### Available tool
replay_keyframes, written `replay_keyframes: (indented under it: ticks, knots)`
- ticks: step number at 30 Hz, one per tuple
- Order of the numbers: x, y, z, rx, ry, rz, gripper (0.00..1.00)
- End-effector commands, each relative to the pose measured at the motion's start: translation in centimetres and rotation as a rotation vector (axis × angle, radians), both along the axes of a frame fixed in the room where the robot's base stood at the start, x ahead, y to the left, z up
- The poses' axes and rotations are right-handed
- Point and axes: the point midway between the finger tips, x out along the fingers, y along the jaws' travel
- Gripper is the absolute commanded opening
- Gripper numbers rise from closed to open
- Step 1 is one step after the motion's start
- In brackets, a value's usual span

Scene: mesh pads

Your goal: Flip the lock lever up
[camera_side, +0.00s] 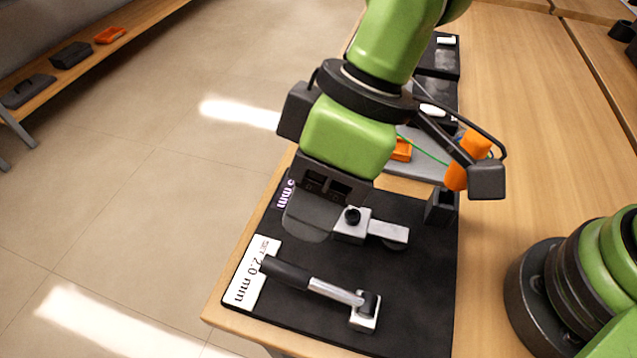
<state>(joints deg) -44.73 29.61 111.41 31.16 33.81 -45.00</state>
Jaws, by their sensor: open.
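A lever with a black handle (286,272) and a silver rod lies low over the black mat (410,326), its handle end toward the label reading "2.0 mm" (253,275). Its rod runs to a silver pivot block (364,318) at the right. My gripper (322,192) is above the far part of the mat, beyond this lever and apart from it. It is open; its fingertips are hard to make out. Below it are a grey rounded plate (308,218) and a silver block with a black knob (352,215). I cannot tell whether it touches them.
A second label (285,191) is partly hidden behind the gripper. A small black block (441,206) stands at the mat's right edge. Orange and grey items lie farther back. The wooden table (515,85) is mostly clear on the right; its left edge drops to the floor.

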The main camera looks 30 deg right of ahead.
Motion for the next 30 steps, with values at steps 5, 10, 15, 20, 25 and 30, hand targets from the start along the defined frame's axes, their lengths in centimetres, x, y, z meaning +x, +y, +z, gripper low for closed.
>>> replay_keyframes:
  ticks: [5,10,15,20,25,30]
  knots:
    - [0.0,-0.2,0.3,-0.002,0.002,0.0,0.48]
    - [0.0,-0.2,0.3,-0.001,0.001,0.001,0.48]
    - [0.4,1.0,0.3,-0.017,0.042,0.033,0.48]
    - [1.4,2.5,0.1,-0.099,0.123,0.082,0.48]
    - [2.3,2.8,0.0,-0.191,0.167,0.089,0.48]
    - [2.2,3.0,-0.9,-0.219,0.18,0.086,0.48]
